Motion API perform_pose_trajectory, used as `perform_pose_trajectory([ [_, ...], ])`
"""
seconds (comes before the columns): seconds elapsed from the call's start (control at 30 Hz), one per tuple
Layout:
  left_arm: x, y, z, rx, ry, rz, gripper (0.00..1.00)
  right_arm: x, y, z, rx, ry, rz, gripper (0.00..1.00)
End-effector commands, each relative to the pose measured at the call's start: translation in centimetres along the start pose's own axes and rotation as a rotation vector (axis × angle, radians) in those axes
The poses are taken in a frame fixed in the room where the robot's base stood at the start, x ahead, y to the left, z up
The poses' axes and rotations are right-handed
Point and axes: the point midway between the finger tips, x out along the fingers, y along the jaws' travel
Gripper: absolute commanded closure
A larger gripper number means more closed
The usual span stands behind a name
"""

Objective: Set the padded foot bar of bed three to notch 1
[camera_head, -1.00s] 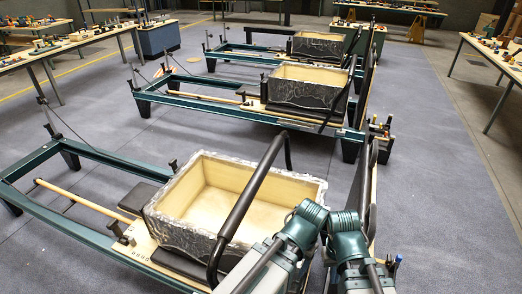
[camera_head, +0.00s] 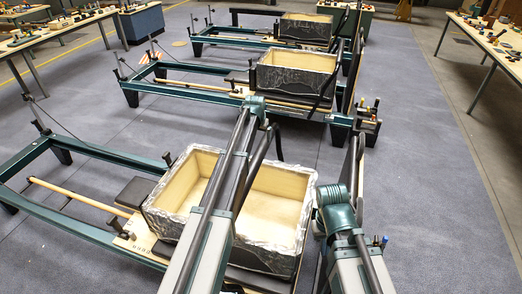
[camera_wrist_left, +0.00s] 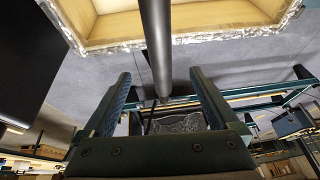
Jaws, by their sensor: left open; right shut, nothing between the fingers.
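The nearest bed's padded foot bar (camera_head: 260,158) is a black tube, largely hidden behind my left arm in the head view. It slopes over an open box (camera_head: 285,195) with a silvery, crinkled outside. In the left wrist view the black bar (camera_wrist_left: 157,40) runs down from the top edge into the gap between the fingers of my left gripper (camera_wrist_left: 160,76). The gripper is open; I cannot tell whether a finger touches the bar. The notches are not visible. My right arm shows at the lower right of the head view, but its gripper is not visible.
Two more teal-framed beds stand behind, with boxes on the middle bed (camera_head: 297,82) and the far bed (camera_head: 306,30). Tables with small items stand at the left (camera_head: 60,30) and right (camera_head: 492,40). The floor (camera_head: 430,200) at the right is clear.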

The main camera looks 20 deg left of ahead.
Motion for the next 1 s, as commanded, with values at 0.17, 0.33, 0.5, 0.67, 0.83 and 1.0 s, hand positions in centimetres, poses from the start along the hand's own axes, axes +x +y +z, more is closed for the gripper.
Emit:
perform_pose_trajectory([
  [0.17, 1.3, 0.1, 0.1, 0.000, -0.001, 0.000, 0.06, 1.2, -0.1, -0.1, 0.000, 0.000, 0.000, 1.00],
  [0.33, 3.3, 0.1, 0.2, 0.000, -0.001, 0.000, 0.06, 3.1, -0.3, -0.2, 0.000, 0.000, 0.000, 1.00],
  [0.5, 5.9, 0.1, 0.2, 0.000, -0.001, 0.000, 0.06, 5.4, -0.5, -0.3, 0.000, 0.000, 0.000, 1.00],
  [0.67, 8.3, 0.1, 0.2, 0.000, -0.001, 0.000, 0.06, 7.7, -0.7, -0.5, 0.000, 0.000, 0.000, 1.00],
  [0.83, 10.8, 0.1, 0.2, 0.000, -0.001, 0.000, 0.06, 10.0, -1.0, -0.6, 0.000, 0.000, 0.000, 1.00],
  [1.0, 13.0, 0.1, 0.2, 0.000, -0.001, 0.000, 0.06, 11.9, -1.1, -0.7, 0.000, 0.000, 0.000, 1.00],
])
